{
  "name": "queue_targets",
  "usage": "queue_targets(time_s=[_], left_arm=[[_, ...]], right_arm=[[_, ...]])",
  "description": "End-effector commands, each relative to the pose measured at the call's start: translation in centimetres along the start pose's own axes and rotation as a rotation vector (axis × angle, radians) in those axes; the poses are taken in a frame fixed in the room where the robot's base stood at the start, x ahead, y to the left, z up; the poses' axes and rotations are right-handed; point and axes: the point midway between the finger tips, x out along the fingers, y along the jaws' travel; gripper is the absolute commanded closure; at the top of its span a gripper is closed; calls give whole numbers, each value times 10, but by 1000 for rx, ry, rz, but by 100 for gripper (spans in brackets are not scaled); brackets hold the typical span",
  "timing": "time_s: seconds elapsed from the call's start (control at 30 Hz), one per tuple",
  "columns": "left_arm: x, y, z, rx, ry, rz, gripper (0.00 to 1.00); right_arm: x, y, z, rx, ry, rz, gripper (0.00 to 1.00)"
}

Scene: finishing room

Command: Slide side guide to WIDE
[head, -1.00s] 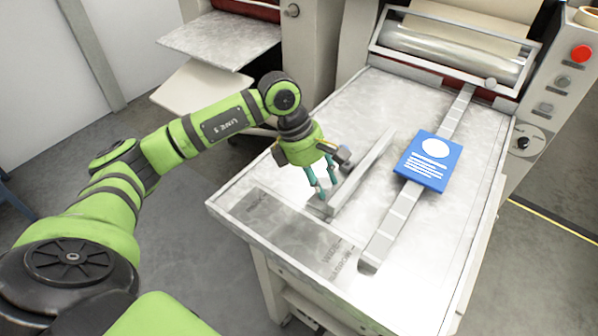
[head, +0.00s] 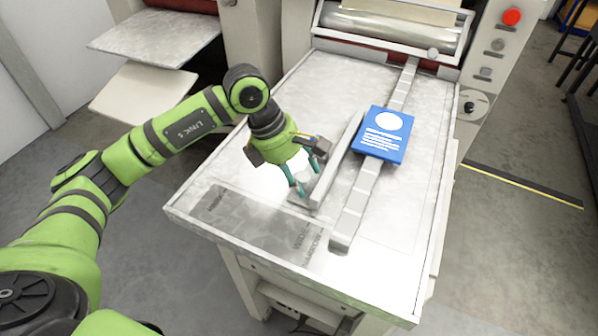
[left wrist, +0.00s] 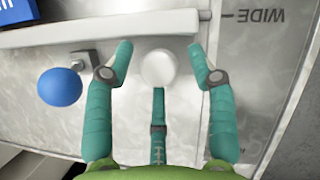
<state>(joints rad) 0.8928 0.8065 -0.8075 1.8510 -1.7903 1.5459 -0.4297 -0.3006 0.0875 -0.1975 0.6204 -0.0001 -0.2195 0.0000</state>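The side guide (head: 338,166) is a long, pale metal bar lying on the metal table. Its near end is by my left gripper (head: 304,178). In the left wrist view the guide (left wrist: 110,34) crosses the top. A round white knob (left wrist: 158,68) stands beside it, between the two teal fingers of my left gripper (left wrist: 162,52). Gaps show on both sides of the knob, so the gripper is open around it. The WIDE label (left wrist: 262,16) is upside down there; its tick points at the guide's right end. My right gripper is out of view.
A blue knob (left wrist: 60,87) on a bracket is close left of my left fingers. A blue board with a white circle (head: 384,134) lies over the segmented strip (head: 362,196), just right of the guide. The roller (head: 390,26) and red button (head: 511,17) are at the back.

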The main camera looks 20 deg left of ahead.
Motion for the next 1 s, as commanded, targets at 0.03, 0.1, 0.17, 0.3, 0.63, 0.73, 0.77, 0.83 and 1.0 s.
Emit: queue_targets(time_s=[0.03, 0.1, 0.17, 0.3, 0.63, 0.73, 0.77, 0.83, 1.0], left_arm=[[0, 0, 0, -1, 0, 0, 44], [0, 0, 0, -1, -1, 1, 44], [-1, 0, 0, -1, -1, 1, 44], [-11, 1, 0, -2, -1, 3, 44], [-78, 1, 0, 0, -2, 6, 44], [-96, 1, 0, 0, -2, 5, 44], [-101, 0, 0, 0, -2, 5, 44], [-109, 0, 0, -1, -1, 3, 44], [-120, 0, 0, -1, 0, 0, 44]], right_arm=[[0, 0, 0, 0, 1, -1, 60], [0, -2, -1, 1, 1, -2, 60], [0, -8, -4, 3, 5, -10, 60], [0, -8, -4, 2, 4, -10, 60], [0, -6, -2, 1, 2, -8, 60], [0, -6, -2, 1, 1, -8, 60], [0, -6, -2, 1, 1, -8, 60], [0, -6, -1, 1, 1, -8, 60], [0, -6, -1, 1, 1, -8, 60]])
